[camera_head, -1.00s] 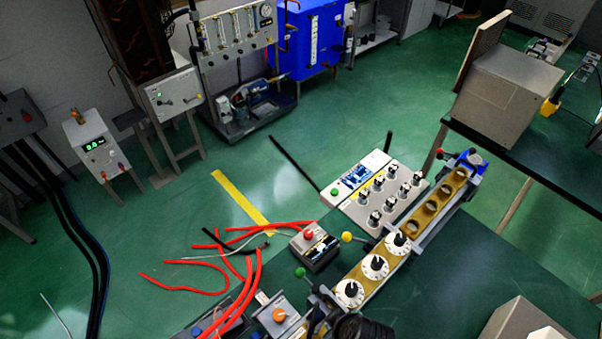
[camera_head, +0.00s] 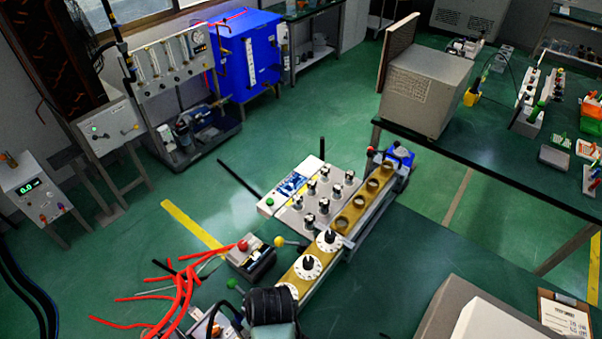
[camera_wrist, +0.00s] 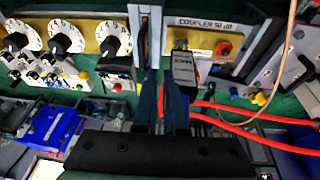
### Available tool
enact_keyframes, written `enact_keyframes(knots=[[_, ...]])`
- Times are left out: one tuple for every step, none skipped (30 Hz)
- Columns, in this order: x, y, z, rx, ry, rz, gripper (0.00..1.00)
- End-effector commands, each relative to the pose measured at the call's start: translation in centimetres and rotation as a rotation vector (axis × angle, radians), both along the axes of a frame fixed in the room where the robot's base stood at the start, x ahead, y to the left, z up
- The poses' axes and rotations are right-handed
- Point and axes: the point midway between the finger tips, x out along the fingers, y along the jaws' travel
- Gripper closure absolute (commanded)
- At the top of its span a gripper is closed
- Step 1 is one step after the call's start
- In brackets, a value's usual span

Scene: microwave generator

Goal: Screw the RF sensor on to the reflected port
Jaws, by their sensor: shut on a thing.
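My gripper (camera_wrist: 164,105) shows in the wrist view, with two dark fingers pointing up the picture. The sensor's upper end is close to the tan coupler section (camera_wrist: 175,38), under the label "COUPLER 50 dB" (camera_wrist: 203,23). I cannot tell whether it touches a port. I cannot make out which port is the reflected one. In the head view my dark wrist hides the fingers and the sensor.
White dials (camera_wrist: 62,38) line the tan waveguide (camera_head: 345,222) left of my gripper in the wrist view. Red hoses (camera_wrist: 240,120) run to its right. A red-knobbed box (camera_head: 250,258) stands beside the waveguide. A grey box (camera_head: 428,90) stands on the far bench.

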Motion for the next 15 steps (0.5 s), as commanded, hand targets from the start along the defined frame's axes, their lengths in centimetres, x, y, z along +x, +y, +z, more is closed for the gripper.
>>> enact_keyframes(knots=[[-0.3, 1.1, -0.6, 0.007, 0.004, 0.019, 1.0], [-0.7, 1.0, -0.8, 0.007, 0.016, 0.023, 1.0], [-1.1, 1.0, -1.1, 0.005, 0.03, 0.027, 1.0], [-1.3, 1.0, -1.3, 0.004, 0.038, 0.031, 1.0], [-1.6, 1.0, -1.4, 0.002, 0.046, 0.035, 1.0], [-1.9, 1.0, -1.6, 0.001, 0.056, 0.039, 1.0], [-2.1, 1.0, -1.8, 0.002, 0.063, 0.043, 1.0], [-2.3, 1.1, -1.9, 0.001, 0.069, 0.046, 1.0], [-2.6, 1.1, -2.0, 0.001, 0.074, 0.049, 1.0], [-2.7, 1.1, -2.1, 0.001, 0.078, 0.051, 1.0], [-2.8, 1.1, -2.2, 0.0, 0.082, 0.053, 1.0], [-3.0, 1.1, -2.3, 0.001, 0.086, 0.055, 1.0], [-3.0, 1.1, -2.3, 0.0, 0.087, 0.055, 1.0], [-3.0, 1.1, -2.4, 0.0, 0.088, 0.055, 1.0], [-3.0, 1.2, -2.5, 0.0, 0.088, 0.056, 1.0]])
